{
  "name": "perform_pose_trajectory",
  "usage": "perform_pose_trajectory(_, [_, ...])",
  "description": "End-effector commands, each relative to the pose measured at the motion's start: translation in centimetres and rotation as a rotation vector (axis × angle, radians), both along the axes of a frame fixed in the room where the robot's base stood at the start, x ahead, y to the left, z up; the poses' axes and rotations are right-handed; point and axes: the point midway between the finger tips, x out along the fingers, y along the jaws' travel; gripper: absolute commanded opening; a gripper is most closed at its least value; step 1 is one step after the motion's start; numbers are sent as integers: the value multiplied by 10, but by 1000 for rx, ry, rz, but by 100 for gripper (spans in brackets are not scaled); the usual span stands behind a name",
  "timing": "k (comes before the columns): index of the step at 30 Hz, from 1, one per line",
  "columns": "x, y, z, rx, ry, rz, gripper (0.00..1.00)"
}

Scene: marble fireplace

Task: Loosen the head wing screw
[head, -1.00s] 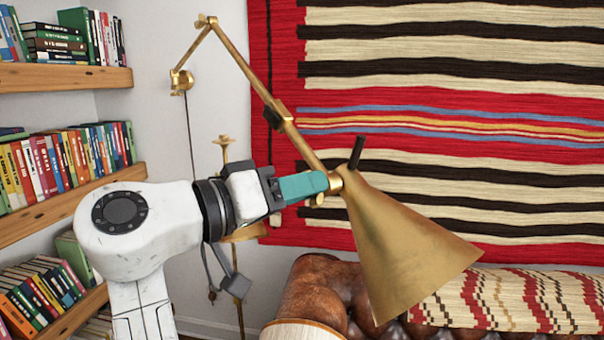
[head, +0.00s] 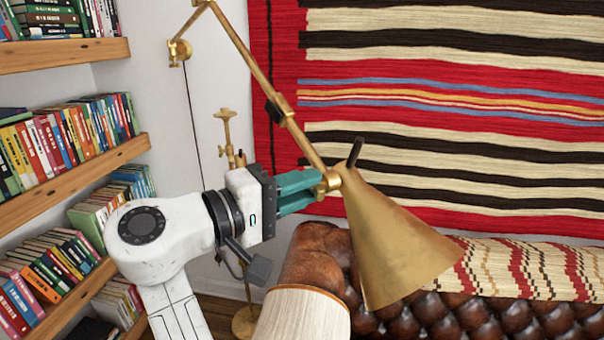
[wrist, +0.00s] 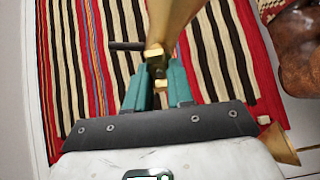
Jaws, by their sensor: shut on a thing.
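The brass wall lamp has a jointed arm (head: 245,60) and a cone-shaped shade (head: 400,245) with a dark handle (head: 356,152) on top. The brass wing screw (head: 325,185) sits at the head joint, where the arm meets the shade. My gripper (head: 318,187) reaches it from the left. Its teal fingers lie one above the other in the head view and are shut on the wing screw, partly covering it. In the wrist view, brass of the head joint (wrist: 154,55) shows at the fingertips (wrist: 158,75).
Bookshelves (head: 70,200) stand on the left. A striped rug (head: 450,110) hangs on the wall behind the lamp. A brown leather sofa (head: 450,318) and a cream lampshade (head: 303,315) are below. A brass stand (head: 226,125) is behind my arm.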

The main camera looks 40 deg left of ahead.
Motion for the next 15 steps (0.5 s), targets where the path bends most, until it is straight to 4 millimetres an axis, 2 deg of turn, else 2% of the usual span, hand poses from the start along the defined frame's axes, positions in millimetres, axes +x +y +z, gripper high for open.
perform_pose_trajectory(6, [-1,2,1,-80,17,5,0])
perform_pose_trajectory(15, [-1,2,0,-112,25,6,0])
